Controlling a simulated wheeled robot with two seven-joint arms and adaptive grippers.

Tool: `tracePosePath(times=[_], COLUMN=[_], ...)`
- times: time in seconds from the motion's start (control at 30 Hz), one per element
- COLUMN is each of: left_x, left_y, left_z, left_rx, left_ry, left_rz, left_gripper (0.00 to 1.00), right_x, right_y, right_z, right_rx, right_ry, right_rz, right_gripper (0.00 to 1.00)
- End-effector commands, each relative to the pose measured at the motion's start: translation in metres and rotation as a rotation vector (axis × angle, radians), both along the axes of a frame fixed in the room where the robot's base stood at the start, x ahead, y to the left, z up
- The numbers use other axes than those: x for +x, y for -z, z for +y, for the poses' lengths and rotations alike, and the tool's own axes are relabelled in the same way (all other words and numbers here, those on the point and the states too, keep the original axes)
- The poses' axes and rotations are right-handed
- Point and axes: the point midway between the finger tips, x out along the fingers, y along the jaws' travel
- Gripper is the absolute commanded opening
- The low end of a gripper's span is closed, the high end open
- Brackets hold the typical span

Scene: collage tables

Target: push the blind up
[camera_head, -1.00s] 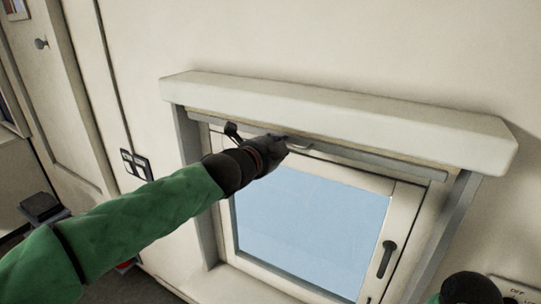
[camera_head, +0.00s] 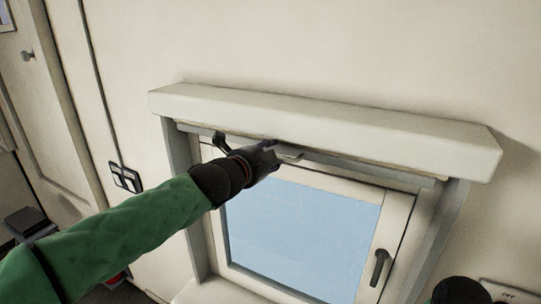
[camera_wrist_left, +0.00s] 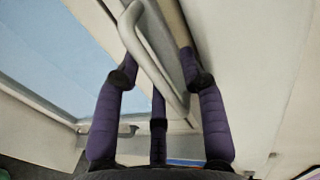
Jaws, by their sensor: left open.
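The blind is rolled up almost fully, with its grey bottom bar (camera_head: 375,170) close under the white blind box (camera_head: 330,127) above the window. A small light handle (camera_head: 291,155) sits on the bar; it also shows in the left wrist view (camera_wrist_left: 147,50) as a long loop. My left gripper (camera_head: 270,149) is at this handle, just under the box. In the left wrist view, the open purple fingers (camera_wrist_left: 165,76) lie on both sides of the handle. Whether they touch it I cannot tell. My right gripper's fingers do not show.
The window (camera_head: 300,235) below has a dark handle (camera_head: 380,267) at its right. A switch panel (camera_head: 126,178) is on the wall to the left, beside a cabinet door with a knob (camera_head: 28,56). A dark rounded part of mine shows at the bottom right.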

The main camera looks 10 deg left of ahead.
Motion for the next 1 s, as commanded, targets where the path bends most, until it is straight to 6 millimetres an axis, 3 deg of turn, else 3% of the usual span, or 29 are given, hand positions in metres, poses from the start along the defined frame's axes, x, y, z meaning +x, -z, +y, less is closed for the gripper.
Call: tracePosePath(times=[0.6, 1.0], left_x=[-0.094, -0.105], left_y=[-0.022, -0.023], left_z=[0.035, 0.039], left_rx=[0.000, 0.001], left_ry=[-0.001, 0.000], left_rz=[-0.002, 0.001], left_gripper=[0.43, 0.43], right_x=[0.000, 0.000], right_y=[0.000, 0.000], right_z=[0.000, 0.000], right_rx=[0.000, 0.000], right_ry=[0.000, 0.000], right_rz=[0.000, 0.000], right_gripper=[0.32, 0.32])
